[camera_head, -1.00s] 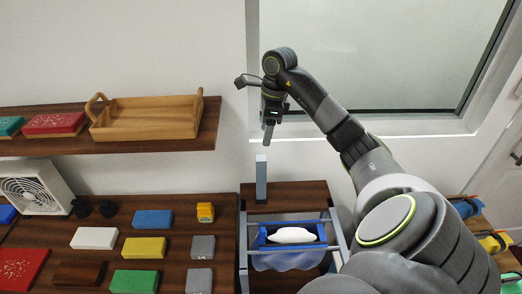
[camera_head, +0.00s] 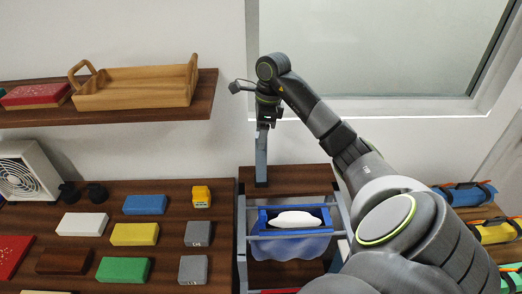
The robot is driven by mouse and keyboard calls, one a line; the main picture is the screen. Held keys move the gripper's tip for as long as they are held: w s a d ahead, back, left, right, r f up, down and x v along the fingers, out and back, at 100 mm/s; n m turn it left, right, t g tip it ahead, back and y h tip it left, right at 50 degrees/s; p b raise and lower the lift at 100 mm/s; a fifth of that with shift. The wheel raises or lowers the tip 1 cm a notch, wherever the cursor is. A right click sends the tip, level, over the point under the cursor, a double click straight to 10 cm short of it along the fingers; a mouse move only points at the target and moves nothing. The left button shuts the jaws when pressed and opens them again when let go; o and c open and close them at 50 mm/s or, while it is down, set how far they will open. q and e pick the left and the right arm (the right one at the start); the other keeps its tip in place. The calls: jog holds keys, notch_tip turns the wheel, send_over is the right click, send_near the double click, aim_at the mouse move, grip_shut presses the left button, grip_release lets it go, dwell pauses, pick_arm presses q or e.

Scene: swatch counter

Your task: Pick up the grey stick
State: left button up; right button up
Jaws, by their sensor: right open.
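The grey stick (camera_head: 261,162) is a slim upright blue-grey bar on the dark wooden surface at the back, centre of the view. My right gripper (camera_head: 264,127) is at the top of the stick, pointing down, with its jaws open. The fingers overlap the stick's upper end in the picture; whether they touch it, I cannot tell. My left gripper is not in view.
Just in front of the stick is a blue bin (camera_head: 290,246) with a white object on it, between metal rails. Coloured blocks lie on the counter (camera_head: 113,201) at left. A shelf (camera_head: 165,117) with a wooden tray (camera_head: 135,88) hangs at the upper left.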

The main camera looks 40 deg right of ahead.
aim_at(261, 161)
jog(key=shift+f+b, duration=0.35)
jog(key=shift+f, duration=0.25)
jog(key=shift+a+f+p, duration=0.15)
jog(key=shift+f+p, duration=0.25)
jog(key=shift+f, duration=1.4)
grip_shut()
